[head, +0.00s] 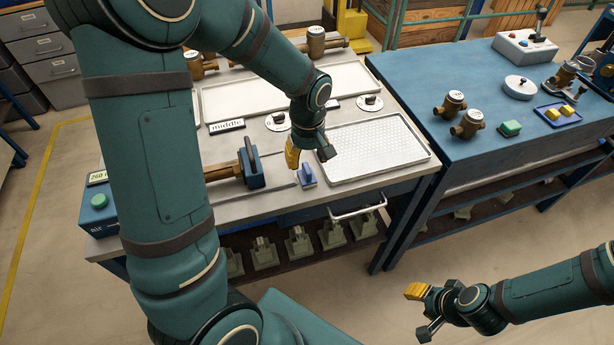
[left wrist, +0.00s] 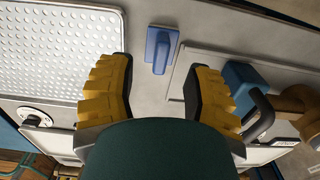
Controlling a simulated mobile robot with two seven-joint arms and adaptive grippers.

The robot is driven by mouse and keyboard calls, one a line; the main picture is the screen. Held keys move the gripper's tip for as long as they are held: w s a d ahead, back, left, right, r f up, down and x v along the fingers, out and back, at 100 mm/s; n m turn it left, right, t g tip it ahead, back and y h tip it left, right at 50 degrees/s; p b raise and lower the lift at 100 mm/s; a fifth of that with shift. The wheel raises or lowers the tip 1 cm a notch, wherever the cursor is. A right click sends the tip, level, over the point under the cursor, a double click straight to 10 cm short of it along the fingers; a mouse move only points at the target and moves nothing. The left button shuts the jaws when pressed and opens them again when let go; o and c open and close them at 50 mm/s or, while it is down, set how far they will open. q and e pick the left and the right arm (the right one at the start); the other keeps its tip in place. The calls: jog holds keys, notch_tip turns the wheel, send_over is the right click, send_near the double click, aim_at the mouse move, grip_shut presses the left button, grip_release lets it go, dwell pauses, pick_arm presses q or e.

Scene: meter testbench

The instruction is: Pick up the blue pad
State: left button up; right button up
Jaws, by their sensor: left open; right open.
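The blue pad (head: 307,174) lies on the grey bench top near its front edge, left of the perforated tray. It is a flat blue block with a raised grip on top. In the left wrist view the blue pad (left wrist: 160,50) shows beyond the fingertips, between their lines and nearer the left finger. My left gripper (head: 294,152) is over the bench just behind the pad, its yellow fingers apart (left wrist: 160,75) with nothing between them. My right gripper (head: 420,292) is over the floor at the lower right, away from the bench, and empty.
The perforated tray (head: 372,150) lies right of the pad. A blue vise-like fixture (head: 250,168) with a brass fitting stands to its left. A white tray (head: 291,90) lies behind.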

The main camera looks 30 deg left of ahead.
aim_at(307, 168)
pick_arm(q)
jog(key=shift+a+f+b, duration=0.15)
jog(key=shift+f+b, duration=0.35)
jog(key=shift+f, duration=2.45)
grip_shut()
